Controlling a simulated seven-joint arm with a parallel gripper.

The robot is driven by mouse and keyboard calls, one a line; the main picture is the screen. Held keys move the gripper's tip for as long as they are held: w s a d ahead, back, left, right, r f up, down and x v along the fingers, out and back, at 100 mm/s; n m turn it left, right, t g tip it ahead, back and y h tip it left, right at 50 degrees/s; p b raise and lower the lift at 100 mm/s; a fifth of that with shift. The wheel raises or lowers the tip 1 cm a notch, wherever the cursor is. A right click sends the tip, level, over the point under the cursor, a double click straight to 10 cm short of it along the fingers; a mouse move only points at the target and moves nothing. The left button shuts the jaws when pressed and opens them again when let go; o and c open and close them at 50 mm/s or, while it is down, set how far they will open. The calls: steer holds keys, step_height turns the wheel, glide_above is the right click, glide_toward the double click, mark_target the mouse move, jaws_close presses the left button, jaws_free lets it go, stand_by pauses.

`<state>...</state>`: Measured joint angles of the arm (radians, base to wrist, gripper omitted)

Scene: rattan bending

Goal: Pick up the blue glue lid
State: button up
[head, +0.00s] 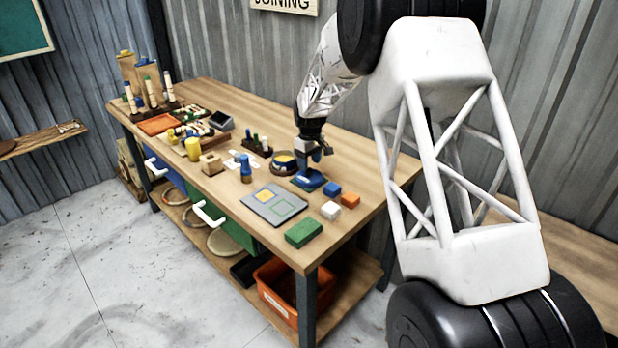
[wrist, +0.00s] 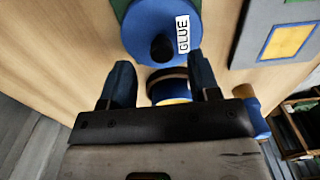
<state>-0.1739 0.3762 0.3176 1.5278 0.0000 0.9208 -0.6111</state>
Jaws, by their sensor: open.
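The blue glue lid (wrist: 150,22) is round, with a dark knob and a white GLUE label, at the top of the wrist view. It lies on a green piece on the table; in the head view the lid (head: 307,181) is partly hidden below my gripper (head: 314,158). In the wrist view my gripper (wrist: 160,65) is open, its two dark fingers apart with nothing held. The fingers point toward the lid's knob. The glue pot (head: 284,166) is open with yellow inside, beside the lid; it shows partly between the fingers in the wrist view (wrist: 168,91).
A grey board with coloured squares (head: 273,204) lies in front. Tools crowd the far end.

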mark_target(309, 174)
steer(key=shift+a+f, duration=0.1)
steer(key=shift+f, duration=1.95)
steer(key=shift+c, duration=0.3)
steer(key=c, duration=0.9)
